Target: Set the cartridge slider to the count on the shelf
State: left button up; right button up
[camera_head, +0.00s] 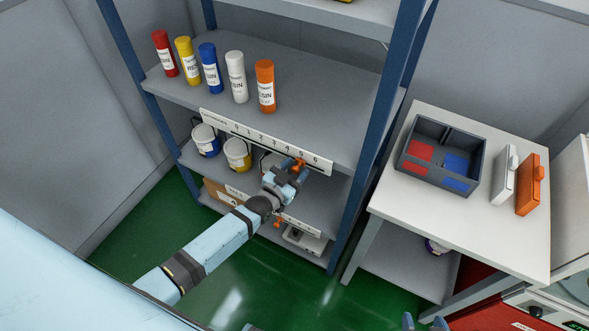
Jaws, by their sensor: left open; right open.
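The cartridges stand upright in a row on the shelf (320,110): red (165,54), yellow (187,61), blue (210,68), white (236,77) and orange (265,87). A white strip numbered 0 to 6 (222,121) runs along the shelf's front edge. My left gripper (294,168) is open at the slider; contact cannot be told. My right gripper (425,322) is open and empty at the bottom edge, mostly out of frame.
Buckets (237,153) and a cardboard box (214,192) are on lower shelves. A blue post (385,110) bounds the rack. At right, a white table (400,205) holds a divided grey bin (415,180), a white case (504,178) and an orange case (530,185).

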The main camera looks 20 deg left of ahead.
pick_arm(q)
jog(key=shift+s, duration=0.1)
jog(key=b+v, duration=0.1)
jog(key=v, duration=1.2)
jog(key=shift+s, duration=0.3)
jog(key=shift+a, duration=0.1)
jog(key=s+d+n+g+p, duration=0.1)
jog(key=s+d+g+p, duration=0.2)
jog(key=s, duration=0.9)
jog(key=d+r+g, duration=0.1)
jog(key=d+g, duration=0.2)
jog(key=shift+s+d+g+y+p, duration=0.2)
jog(key=shift+g+y+p, duration=0.1)
jog(key=shift+p, duration=0.1)
dwell(1.5)
